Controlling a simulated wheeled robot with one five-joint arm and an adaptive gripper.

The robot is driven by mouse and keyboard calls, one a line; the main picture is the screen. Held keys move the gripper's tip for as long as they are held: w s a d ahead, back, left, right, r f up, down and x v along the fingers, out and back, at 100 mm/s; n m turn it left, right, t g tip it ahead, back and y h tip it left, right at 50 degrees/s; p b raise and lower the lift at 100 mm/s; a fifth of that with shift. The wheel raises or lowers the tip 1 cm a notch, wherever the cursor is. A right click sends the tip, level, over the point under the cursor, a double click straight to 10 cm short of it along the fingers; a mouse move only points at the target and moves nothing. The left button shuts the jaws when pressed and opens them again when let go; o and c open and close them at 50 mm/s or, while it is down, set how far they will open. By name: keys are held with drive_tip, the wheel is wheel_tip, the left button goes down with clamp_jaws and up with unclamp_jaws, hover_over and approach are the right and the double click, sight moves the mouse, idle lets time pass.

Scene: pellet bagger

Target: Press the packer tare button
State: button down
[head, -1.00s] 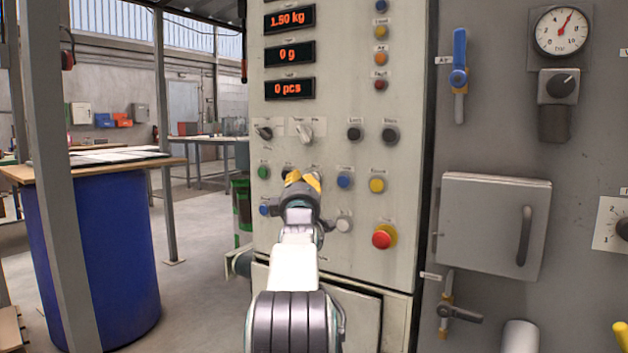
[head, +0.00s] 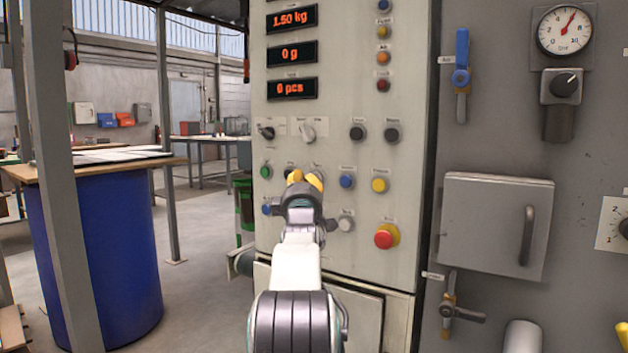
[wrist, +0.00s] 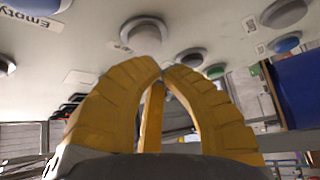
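The control panel (head: 345,235) carries several push buttons with small labels, too blurred in the head view to show which is tare. My gripper (head: 305,179) is in front of the lower left part of the panel and covers some of the buttons there. In the wrist view my gripper (wrist: 162,70) has its yellow fingers together at the tips, with nothing seen between them. A pale grey button (wrist: 145,34) is just beyond the tips. I cannot tell whether they touch it. A blue button (head: 346,181) and a yellow button (head: 380,185) are right of the gripper.
A red mushroom button (head: 387,236) is at the lower right of the panel. Red-lit displays (head: 292,54) read 1.50 kg, 0 g and 0 pcs.

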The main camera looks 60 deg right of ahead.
drive_tip(key=shift+d, duration=0.15)
drive_tip(key=shift+d, duration=0.3)
drive_tip(key=shift+d, duration=0.35)
idle(1.0)
drive_tip(key=shift+a, duration=0.75)
drive_tip(key=shift+r, duration=0.1)
idle(0.9)
